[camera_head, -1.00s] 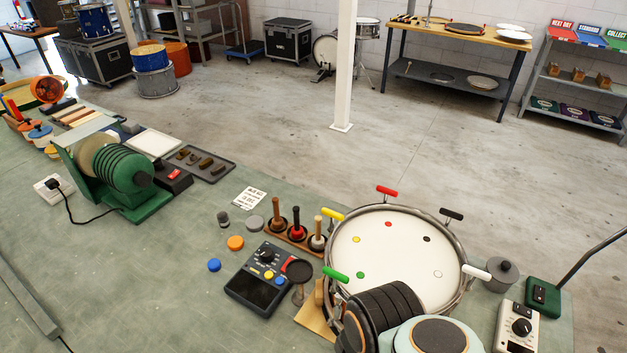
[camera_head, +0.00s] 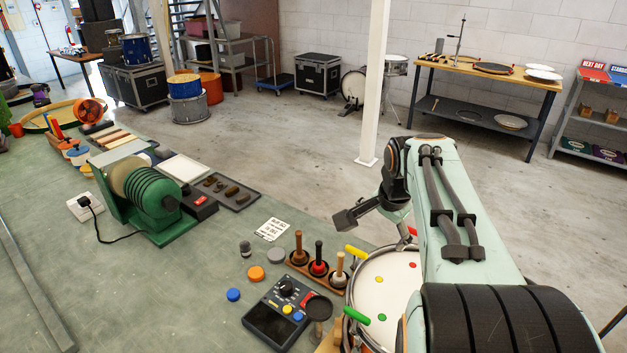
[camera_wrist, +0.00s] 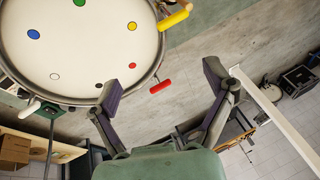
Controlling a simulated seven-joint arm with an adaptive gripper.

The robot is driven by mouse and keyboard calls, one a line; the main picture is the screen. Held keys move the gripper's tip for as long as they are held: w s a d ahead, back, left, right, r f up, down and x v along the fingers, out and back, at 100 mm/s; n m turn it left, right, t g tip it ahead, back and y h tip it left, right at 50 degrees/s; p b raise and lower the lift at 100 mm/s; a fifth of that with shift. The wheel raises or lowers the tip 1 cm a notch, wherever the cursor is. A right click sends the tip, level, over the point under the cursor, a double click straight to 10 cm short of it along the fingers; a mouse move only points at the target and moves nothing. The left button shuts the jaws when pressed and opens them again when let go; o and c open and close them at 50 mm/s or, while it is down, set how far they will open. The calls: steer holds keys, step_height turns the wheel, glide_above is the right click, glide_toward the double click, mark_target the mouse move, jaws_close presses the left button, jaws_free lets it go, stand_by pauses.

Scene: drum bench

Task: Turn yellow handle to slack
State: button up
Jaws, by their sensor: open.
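The drum (camera_head: 372,295) has a white head and short coloured handles around its metal rim. The yellow handle (camera_head: 355,251) sticks out from the rim at the upper left. In the wrist view the yellow handle (camera_wrist: 174,18) is near the top, beside the rim, with its end toward the right. My gripper (camera_head: 350,217) is raised above the far left side of the drum, apart from the yellow handle. In the wrist view my gripper (camera_wrist: 160,83) is open and empty. The red handle (camera_wrist: 158,87) shows in the gap between its fingers, apparently farther away.
A green handle (camera_head: 357,316) is on the near left rim. A rack of upright wooden-handled tools (camera_head: 318,270) stands close left of the drum, beside a dark control box (camera_head: 278,312). A white post (camera_head: 375,80) rises behind. My arm hides the drum's right side.

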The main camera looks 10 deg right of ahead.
mark_target(356, 250)
steer(key=w+a+f+h, duration=0.1)
steer(key=f, duration=0.1)
steer(key=w+a+f+n+g, duration=0.1)
steer(key=w+f, duration=0.1)
steer(key=w+a+f+h, duration=0.1)
steer(key=shift+w+f+n+h, duration=0.2)
steer(key=shift+f+n+h, duration=0.1)
steer(key=shift+f+n, duration=0.1)
steer(key=shift+w+a+f, duration=0.1)
steer(key=shift+f, duration=0.2)
steer(key=x, duration=0.6)
steer(key=c, duration=1.2)
